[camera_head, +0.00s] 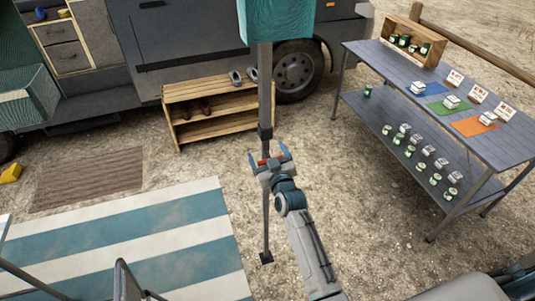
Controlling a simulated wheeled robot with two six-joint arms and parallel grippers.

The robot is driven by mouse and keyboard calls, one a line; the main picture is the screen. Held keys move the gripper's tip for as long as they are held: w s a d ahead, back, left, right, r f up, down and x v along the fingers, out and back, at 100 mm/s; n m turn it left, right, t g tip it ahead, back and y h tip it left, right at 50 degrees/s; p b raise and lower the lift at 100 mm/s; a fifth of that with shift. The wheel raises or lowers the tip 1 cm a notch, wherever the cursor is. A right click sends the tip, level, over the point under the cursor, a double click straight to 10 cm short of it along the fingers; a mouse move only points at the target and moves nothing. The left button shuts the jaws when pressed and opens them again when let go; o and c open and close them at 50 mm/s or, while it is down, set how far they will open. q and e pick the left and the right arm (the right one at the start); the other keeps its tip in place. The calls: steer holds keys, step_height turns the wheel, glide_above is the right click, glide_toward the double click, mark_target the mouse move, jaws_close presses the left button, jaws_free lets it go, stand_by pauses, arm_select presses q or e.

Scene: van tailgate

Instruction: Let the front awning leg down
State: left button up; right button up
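A thinner section (265,210) runs down to a small dark foot (266,258) beside the striped mat; I cannot tell whether the foot touches the ground. My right gripper (268,154) is at the leg just below the collar, fingers spread to either side of it. Small red parts show between the fingers. My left gripper is not in view.
A wooden shoe rack (212,118) stands by the van (190,40) behind the leg. A grey table (440,95) with jars and cards stands at the right. The striped mat (130,225) and brown doormat (90,181) lie left. Gravel between leg and table is clear.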

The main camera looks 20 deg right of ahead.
steer(key=c, duration=0.7)
step_height(320, 180, down, 12)
steer(key=b, duration=1.1)
steer(key=o, duration=1)
steer(key=shift+o, duration=1.1)
steer(key=shift+s, duration=0.15)
